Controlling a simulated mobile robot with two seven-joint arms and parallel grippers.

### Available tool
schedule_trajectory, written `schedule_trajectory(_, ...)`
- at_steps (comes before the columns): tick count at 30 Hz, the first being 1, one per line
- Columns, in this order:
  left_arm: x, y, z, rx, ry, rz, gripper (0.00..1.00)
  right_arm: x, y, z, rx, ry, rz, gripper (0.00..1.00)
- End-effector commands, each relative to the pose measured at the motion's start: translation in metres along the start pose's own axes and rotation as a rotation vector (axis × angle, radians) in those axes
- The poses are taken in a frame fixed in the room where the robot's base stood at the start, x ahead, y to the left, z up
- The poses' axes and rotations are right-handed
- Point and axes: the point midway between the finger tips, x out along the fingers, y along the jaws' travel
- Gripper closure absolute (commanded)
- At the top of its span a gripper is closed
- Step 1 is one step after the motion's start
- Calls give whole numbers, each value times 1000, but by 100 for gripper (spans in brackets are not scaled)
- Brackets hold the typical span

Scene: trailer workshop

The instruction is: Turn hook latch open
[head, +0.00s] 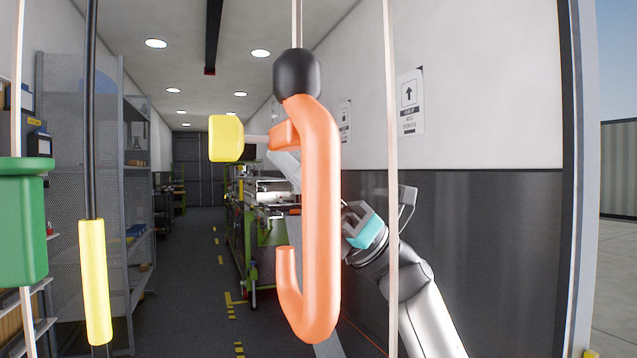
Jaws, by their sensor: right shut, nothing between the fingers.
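A large orange hook (322,220) hangs upright in the middle of the head view, under a black collar (297,74) on a thin line. Near its top, a short orange piece reaches left to a pale rod that ends in a yellow knob (226,138). A wide gap lies between this piece and the upturned hook tip (285,262). My right gripper (285,166) is behind the hook, its pale fingers showing just below the short orange piece. The hook hides part of the hand; contact cannot be told. The right gripper is shut and empty. My left gripper is out of view.
A yellow-sleeved black rod (95,282) and a green block (22,222) hang at the left. A thin pale line (389,120) hangs right of the hook, in front of my right arm. Behind are metal shelves (90,160), a green-framed workbench (262,235) and a wall.

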Motion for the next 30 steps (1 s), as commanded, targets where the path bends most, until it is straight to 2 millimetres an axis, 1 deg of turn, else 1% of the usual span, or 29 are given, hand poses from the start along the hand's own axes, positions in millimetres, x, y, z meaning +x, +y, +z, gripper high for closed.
schedule_trajectory(1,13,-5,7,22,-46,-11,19,-6,4,-1,-5,-7,12,100)
schedule_trajectory(5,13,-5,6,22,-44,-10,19,-26,3,0,-5,-8,9,100)
schedule_trajectory(12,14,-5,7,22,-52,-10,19,-87,2,0,-3,-7,2,100)
schedule_trajectory(18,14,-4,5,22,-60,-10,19,-131,3,1,-3,-8,1,100)
schedule_trajectory(21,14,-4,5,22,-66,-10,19,-146,4,1,-3,-8,2,100)
schedule_trajectory(26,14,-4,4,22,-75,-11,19,-161,3,2,1,-11,0,100)
schedule_trajectory(28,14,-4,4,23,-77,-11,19,-170,-3,0,29,-36,-23,100)
schedule_trajectory(29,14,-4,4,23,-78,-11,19,-176,-9,-1,53,-58,-45,100)
schedule_trajectory(30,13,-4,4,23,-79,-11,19,-186,-19,-4,98,-96,-83,100)
